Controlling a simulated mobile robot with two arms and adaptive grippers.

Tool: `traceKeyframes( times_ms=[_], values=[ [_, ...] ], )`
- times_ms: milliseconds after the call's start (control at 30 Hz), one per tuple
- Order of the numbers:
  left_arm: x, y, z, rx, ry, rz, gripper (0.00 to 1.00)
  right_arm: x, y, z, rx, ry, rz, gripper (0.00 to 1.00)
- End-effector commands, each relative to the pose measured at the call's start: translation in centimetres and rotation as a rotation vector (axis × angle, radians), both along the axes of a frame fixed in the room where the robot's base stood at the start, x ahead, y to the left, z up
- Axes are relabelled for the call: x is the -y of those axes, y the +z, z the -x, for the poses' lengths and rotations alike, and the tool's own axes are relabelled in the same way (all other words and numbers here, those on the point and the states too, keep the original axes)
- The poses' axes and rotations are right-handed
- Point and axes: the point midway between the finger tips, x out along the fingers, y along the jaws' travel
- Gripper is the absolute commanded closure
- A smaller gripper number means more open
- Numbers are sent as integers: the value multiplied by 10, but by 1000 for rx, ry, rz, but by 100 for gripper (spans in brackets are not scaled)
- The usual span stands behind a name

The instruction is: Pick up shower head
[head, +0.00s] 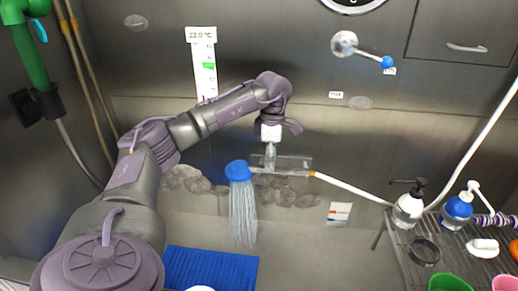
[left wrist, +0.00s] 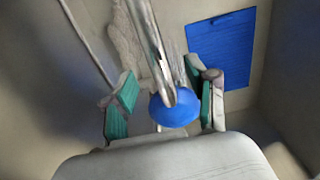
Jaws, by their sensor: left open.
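The shower head (head: 238,171) has a blue round head with water spraying down from it. Its pale handle points right, in front of a clear wall holder (head: 296,162), and joins a white hose (head: 352,189). My left gripper (head: 270,157) is at the handle, just right of the blue head. In the left wrist view, my left gripper (left wrist: 164,103) is open, with green pads on either side of the blue head (left wrist: 175,110) and a shiny bar. I cannot tell whether a pad touches it. My right gripper is not in view.
A blue mat (head: 210,269) lies below, and also shows in the left wrist view (left wrist: 222,50). A wire rack at right holds pump bottles (head: 408,207) and a black ring (head: 425,251). A blue-tipped lever (head: 386,62) sticks out of the wall above.

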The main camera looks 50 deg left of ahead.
Motion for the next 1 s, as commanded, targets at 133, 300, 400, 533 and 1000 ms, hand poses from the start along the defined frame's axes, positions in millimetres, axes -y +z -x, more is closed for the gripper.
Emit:
traceKeyframes(
  times_ms=[133, 300, 400, 533, 1000],
  values=[
    [1, -23, -3, -6, 1, 0, 43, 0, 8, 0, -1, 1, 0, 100],
    [1, -39, -3, -1, 0, 0, 43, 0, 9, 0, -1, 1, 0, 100],
    [1, -41, -3, -1, 0, -1, 43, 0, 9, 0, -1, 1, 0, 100],
    [1, -41, -3, -1, 0, 0, 43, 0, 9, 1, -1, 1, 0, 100],
    [1, -41, -3, 0, 0, 0, 100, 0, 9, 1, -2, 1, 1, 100]
  ],
)
